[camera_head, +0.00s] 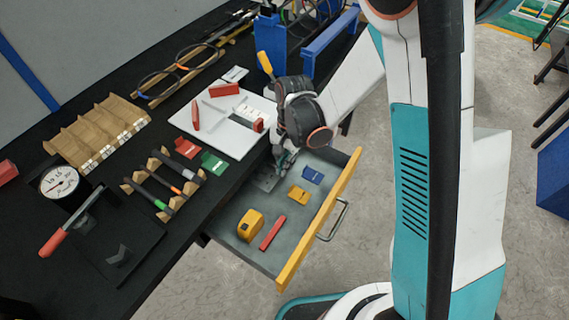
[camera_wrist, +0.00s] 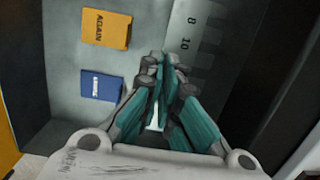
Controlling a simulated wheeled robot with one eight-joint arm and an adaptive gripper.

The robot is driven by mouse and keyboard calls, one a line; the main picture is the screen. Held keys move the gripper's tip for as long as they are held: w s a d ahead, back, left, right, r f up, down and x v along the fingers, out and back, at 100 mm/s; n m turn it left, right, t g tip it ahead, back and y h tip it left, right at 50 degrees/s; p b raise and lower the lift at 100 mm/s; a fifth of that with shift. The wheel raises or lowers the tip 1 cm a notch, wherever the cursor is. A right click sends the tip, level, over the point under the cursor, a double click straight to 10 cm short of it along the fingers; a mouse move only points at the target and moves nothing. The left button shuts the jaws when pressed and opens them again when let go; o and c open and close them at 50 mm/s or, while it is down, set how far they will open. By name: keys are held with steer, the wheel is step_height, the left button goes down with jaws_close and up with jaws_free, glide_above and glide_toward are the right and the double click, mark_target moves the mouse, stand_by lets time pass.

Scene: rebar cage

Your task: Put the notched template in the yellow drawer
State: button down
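The notched template (camera_wrist: 192,30) is a grey metal plate marked 8 and 10, with notches along one side. It is inside the open yellow-fronted drawer (camera_head: 318,222), at the end by the workbench. In the head view, part of the template (camera_head: 266,183) shows below my gripper (camera_head: 284,162). In the wrist view, my gripper's fingertips (camera_wrist: 166,66) are close together at the template's near edge and look shut on it. The fingers hide the gripped part. I cannot tell whether the template touches the drawer floor.
The drawer also holds an orange card (camera_head: 298,194), a blue card (camera_head: 313,175), a yellow tape measure (camera_head: 251,225) and a red bar (camera_head: 272,233). The bench beside it carries a white board (camera_head: 225,142), coloured cards, a tool rack and a dial gauge (camera_head: 60,183).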

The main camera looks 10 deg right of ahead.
steer(key=shift+f+b, duration=0.3)
steer(key=shift+f, duration=0.05)
steer(key=shift+s, duration=0.1)
steer(key=c, duration=1.8)
jaws_free()
steer(key=shift+s, duration=0.1)
